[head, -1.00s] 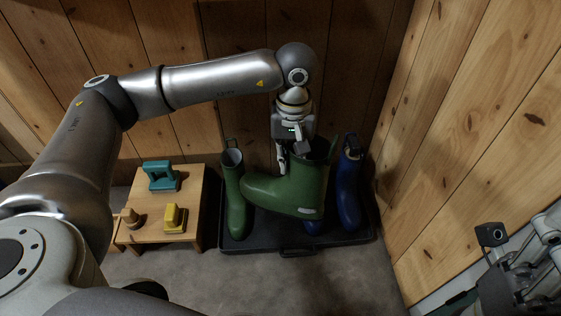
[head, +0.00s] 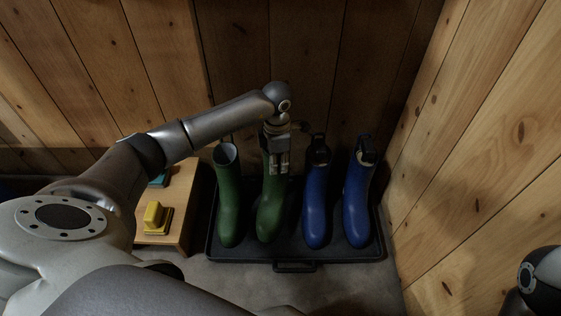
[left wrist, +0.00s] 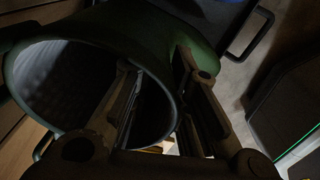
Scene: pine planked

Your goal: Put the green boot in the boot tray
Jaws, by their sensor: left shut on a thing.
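The green boot (head: 269,215) is upright in the black boot tray (head: 227,252), toe toward me, and its sole appears to be on the tray floor. My left gripper (head: 279,168) is shut on the top of its shaft. In the left wrist view, my left gripper (left wrist: 160,75) has one finger inside the opening of the green boot (left wrist: 52,52) and the other outside the wall. The gripper hides part of the rim in the head view. My right gripper is out of view.
Another green boot (head: 229,205) stands left of the held one. Two blue boots, one nearer (head: 317,212) and one by the wall (head: 357,205), stand to its right. A low wooden table (head: 180,215) with a yellow object (head: 157,218) is at left. Wood walls close in behind and right.

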